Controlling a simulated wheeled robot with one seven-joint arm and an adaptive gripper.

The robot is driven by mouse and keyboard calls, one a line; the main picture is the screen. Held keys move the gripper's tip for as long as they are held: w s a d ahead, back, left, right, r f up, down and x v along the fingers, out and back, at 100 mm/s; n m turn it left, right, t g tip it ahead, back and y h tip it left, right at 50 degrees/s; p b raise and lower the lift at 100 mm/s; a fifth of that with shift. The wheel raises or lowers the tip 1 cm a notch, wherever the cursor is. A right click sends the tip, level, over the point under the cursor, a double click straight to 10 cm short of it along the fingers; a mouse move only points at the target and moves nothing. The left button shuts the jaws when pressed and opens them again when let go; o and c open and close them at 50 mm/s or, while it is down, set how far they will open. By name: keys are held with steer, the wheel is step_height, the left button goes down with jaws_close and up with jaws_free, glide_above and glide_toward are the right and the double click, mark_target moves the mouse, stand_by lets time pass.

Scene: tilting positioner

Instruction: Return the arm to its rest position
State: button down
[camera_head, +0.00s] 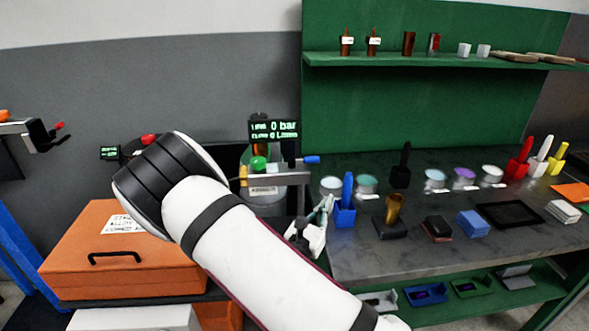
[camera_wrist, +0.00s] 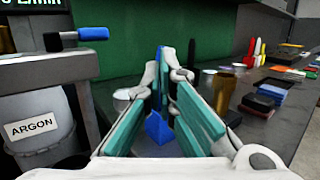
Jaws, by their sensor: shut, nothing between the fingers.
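My white and black arm crosses the head view from the lower middle up to the left. My gripper (camera_head: 325,208) shows beyond it, just left of a blue holder with a blue handle (camera_head: 345,212) on the bench. In the wrist view my gripper (camera_wrist: 165,62) points forward, its teal-padded fingers drawn together at the tips with nothing held. The blue holder (camera_wrist: 158,134) shows in the gap behind the fingers. I cannot tell whether the gripper touches it.
The grey bench (camera_head: 365,258) carries tubs, blocks and colored holders. A green shelf (camera_head: 445,62) hangs above. An orange case (camera_head: 75,245) is at left. A device with a 0 bar display (camera_head: 273,131) and blue-handled valve stands close behind the gripper. An ARGON container (camera_wrist: 35,122) is at left.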

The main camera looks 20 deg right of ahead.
steer(key=s+d+r+m+g+y, duration=0.1)
steer(key=s+d+r+m+g, duration=0.4)
steer(key=s+m+g, duration=0.3)
steer(key=s+d+r+m+g+y, duration=0.1)
steer(key=s+d+r+m+g, duration=0.35)
steer(key=s+m+g, duration=0.35)
steer(key=s+a+r+m+t+y, duration=0.7)
steer(key=s+a+r+m+y, duration=0.4)
steer(key=s+a+r+y, duration=0.1)
steer(key=shift+s+a+r, duration=0.2)
steer(key=shift+s+a, duration=0.4)
steer(key=shift+a, duration=0.3)
